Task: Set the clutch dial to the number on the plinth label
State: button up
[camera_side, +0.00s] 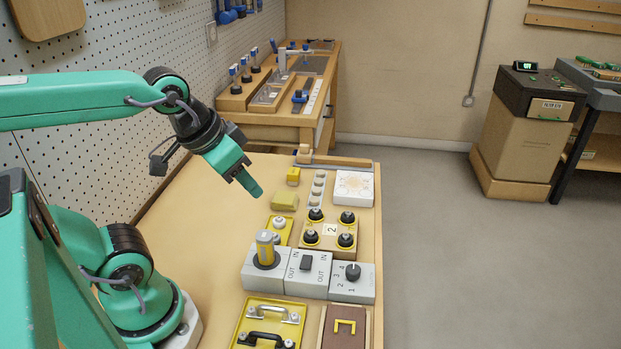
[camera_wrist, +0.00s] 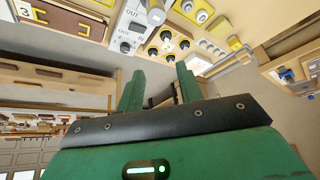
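The clutch dial (camera_side: 353,272) is a black knob on a light grey box marked 1 to 4; I cannot make out which number it points at. In the wrist view a dark knob (camera_wrist: 125,46) on a pale box appears to be the same dial. A white label reading 2 (camera_side: 331,229) sits on a wooden plinth (camera_side: 318,245) among several black knobs, behind the dial. My gripper (camera_side: 254,189) hangs in the air to the left of and above the plinth. In the wrist view its green fingers (camera_wrist: 160,82) stand apart with nothing between them.
In the wrist view a label reading 3 (camera_wrist: 38,13) shows at upper left.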

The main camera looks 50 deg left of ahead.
jog(key=o, duration=0.3)
jog(key=m+g, duration=0.5)
jog(key=m, duration=1.5)
send_over(354, 269)
jog(key=f, duration=1.2)
jog(key=shift+s+a+f, duration=0.15)
jog(key=shift+s+a, duration=0.05)
jog(key=shift+a, duration=0.05)
jog(key=shift+w+d+f+g, duration=0.15)
jog(key=shift+d+f+g, duration=0.15)
jog(key=shift+f, duration=0.1)
jog(key=shift+f, duration=3.9)
